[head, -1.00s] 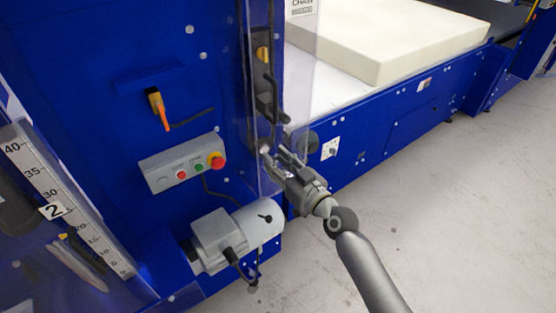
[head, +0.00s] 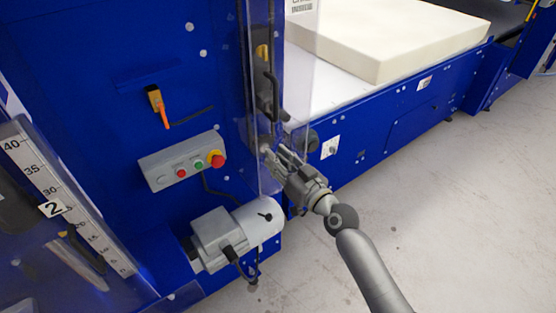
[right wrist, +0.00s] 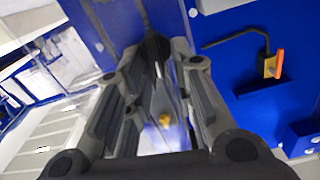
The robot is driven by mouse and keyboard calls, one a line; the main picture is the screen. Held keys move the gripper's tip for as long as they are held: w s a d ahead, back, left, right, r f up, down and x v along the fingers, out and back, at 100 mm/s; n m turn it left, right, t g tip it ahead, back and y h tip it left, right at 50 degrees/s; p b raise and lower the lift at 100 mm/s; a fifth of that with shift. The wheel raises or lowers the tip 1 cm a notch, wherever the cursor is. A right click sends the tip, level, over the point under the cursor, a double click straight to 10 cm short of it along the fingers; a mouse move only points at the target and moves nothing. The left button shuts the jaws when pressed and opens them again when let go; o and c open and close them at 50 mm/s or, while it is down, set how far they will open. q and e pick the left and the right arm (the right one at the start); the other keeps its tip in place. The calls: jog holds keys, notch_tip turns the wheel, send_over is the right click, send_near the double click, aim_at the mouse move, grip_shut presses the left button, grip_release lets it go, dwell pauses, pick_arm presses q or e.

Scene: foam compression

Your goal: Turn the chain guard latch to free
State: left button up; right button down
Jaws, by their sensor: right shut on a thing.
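The clear chain guard (head: 298,95) stands upright at the corner of the blue machine, with a long black handle (head: 271,90) on it. My right gripper (head: 272,153) reaches in from the lower right to the lower part of the guard. Its fingers are shut on a small part there, which I take to be the chain guard latch. In the right wrist view a dark piece (right wrist: 156,48) sits between the fingertips of the gripper (right wrist: 163,55). The fingers mostly hide the latch, so its angle cannot be read. My left gripper is not in view.
A grey button box (head: 180,163) with a red stop button and an orange-handled switch (head: 158,104) are on the blue wall. A grey motor (head: 235,232) sits below. A cream foam block (head: 385,35) lies on the white bed at the back. The floor (head: 450,220) at right is clear.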

jog(key=m, duration=0.5)
jog(key=d+f+m, duration=0.1)
jog(key=m, duration=0.4)
jog(key=f+m+b, duration=0.1)
jog(key=m, duration=0.5)
jog(key=shift+w+d, duration=0.15)
jog(key=shift+w, duration=0.25)
jog(key=shift+m, duration=0.3)
jog(key=c, duration=1.6)
grip_release()
jog(key=shift+o, duration=0.2)
jog(key=v, duration=1.2)
